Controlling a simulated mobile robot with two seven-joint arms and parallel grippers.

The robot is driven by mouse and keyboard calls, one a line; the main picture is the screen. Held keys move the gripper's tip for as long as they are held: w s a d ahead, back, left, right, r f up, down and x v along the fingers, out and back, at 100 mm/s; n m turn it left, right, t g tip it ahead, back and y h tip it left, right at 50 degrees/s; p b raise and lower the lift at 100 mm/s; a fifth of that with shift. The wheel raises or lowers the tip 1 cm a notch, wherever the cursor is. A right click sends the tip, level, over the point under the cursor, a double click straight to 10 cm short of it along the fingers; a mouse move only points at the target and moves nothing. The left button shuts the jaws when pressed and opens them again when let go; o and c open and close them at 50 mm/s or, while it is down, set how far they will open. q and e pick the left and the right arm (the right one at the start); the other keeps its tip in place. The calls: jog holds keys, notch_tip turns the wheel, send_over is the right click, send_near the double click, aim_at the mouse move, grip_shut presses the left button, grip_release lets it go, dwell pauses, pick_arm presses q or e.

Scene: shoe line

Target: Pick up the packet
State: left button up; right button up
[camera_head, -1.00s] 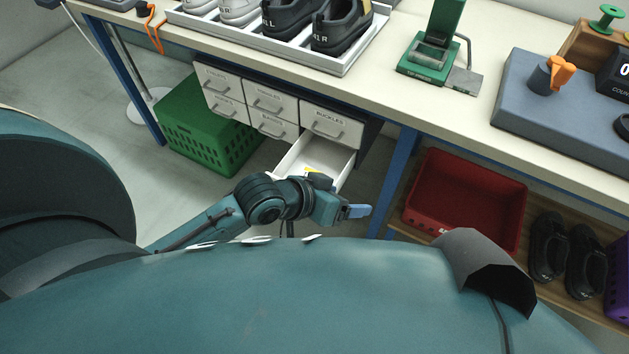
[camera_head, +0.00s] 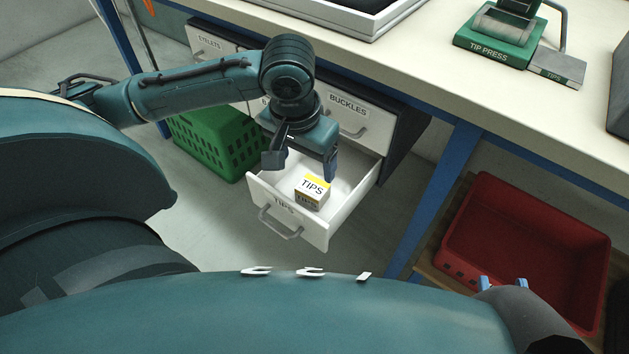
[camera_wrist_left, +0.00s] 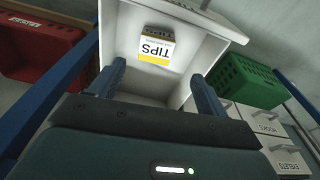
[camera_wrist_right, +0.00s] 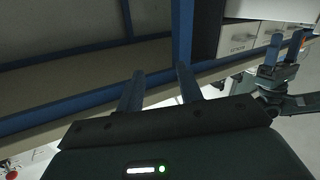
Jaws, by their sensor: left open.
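The packet (camera_head: 312,190) is a small white box with a yellow stripe and the word TIPS. It lies in the pulled-out drawer (camera_head: 345,212), which is also labelled TIPS. My left gripper (camera_head: 301,165) is open and empty at the drawer, its fingers apart just above and behind the packet in the head view. In the left wrist view the packet (camera_wrist_left: 158,48) shows beyond the fingertips, roughly between them, not touched. My right gripper (camera_wrist_right: 160,90) is open and empty; in the head view only its blue fingertips show at the lower right.
The drawer unit (camera_head: 362,122) stands under the workbench (camera_head: 420,70), with a BUCKLES drawer just above the open one. A blue table leg (camera_head: 435,195) is right of the drawer. A green crate (camera_head: 215,140) is at left, a red crate (camera_head: 545,215) at right.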

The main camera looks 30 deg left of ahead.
pick_arm(q)
jog(key=f, duration=0.1)
jog(key=f+b, duration=0.1)
jog(key=f, duration=0.2)
jog(key=shift+w+f, duration=0.1)
jog(key=shift+w, duration=0.25)
jog(key=f+b, duration=0.2)
jog(key=f, duration=0.1)
jog(key=f+b, duration=0.1)
jog(key=f, duration=0.1)
jog(key=shift+w+d+b, duration=0.25)
jog(key=shift+d+b, duration=0.05)
jog(key=shift+b, duration=0.05)
jog(key=shift+f, duration=0.1)
pick_arm(e)
jog(key=shift+a+r+n+t+y, duration=0.1)
jog(key=shift+a+n+t+y, duration=0.4)
jog(key=shift+a+t+y, duration=0.45)
pick_arm(q)
jog(key=c, duration=1.1)
pick_arm(e)
jog(key=shift+d+y, duration=0.15)
jog(key=shift+y, duration=0.1)
pick_arm(q)
jog(key=shift+r, duration=0.2)
